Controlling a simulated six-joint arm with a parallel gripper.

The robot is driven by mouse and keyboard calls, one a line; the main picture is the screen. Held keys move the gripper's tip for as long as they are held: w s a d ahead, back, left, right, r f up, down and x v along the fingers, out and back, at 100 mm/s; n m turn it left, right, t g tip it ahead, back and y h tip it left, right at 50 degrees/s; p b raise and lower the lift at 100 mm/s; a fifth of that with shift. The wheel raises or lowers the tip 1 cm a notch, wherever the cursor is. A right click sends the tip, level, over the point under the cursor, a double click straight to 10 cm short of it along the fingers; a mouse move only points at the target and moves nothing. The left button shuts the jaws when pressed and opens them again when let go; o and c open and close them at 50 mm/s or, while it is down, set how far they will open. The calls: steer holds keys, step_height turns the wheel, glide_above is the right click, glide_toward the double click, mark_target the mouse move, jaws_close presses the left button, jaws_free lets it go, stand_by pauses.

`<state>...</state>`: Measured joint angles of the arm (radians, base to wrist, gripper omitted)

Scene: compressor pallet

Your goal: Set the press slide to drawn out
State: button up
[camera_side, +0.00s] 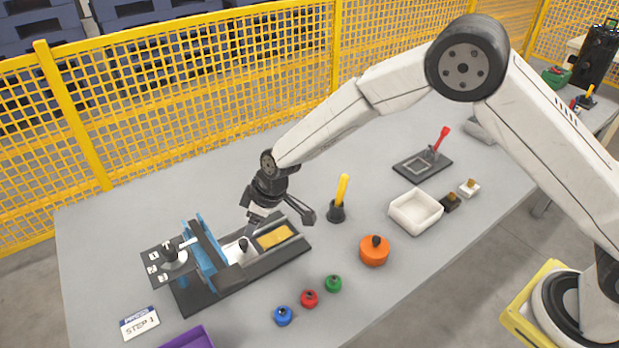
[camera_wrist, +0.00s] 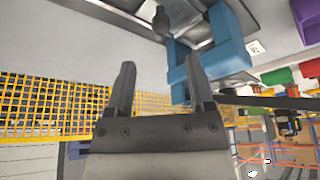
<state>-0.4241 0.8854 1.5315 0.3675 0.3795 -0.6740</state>
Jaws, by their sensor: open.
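The press stands at the left of the table in the side view, with a blue frame (camera_side: 205,255) across a dark base (camera_side: 205,298). The press slide (camera_side: 233,252) is a pale plate with a black knob, to the right of the blue frame. A yellow pad (camera_side: 273,237) lies farther right on the base. My gripper (camera_side: 277,217) is open and empty, tilted above the base near the slide's knob and not visibly holding it. In the wrist view, my open fingers (camera_wrist: 158,68) point toward the blue frame (camera_wrist: 222,60); a dark knob shows at the top edge.
A numbered plate with a dial knob (camera_side: 173,256) is left of the frame. A yellow stick in a black cup (camera_side: 337,212), an orange round part (camera_side: 374,251) and a white tray (camera_side: 416,221) stand to the right. Blue, red and green knobs (camera_side: 309,298) lie in front.

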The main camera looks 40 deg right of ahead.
mark_target(243, 242)
steer(key=shift+a+f, duration=0.1)
steer(key=shift+a, duration=0.1)
steer(key=shift+f, duration=0.1)
steer(key=shift+x, duration=3.8)
jaws_close()
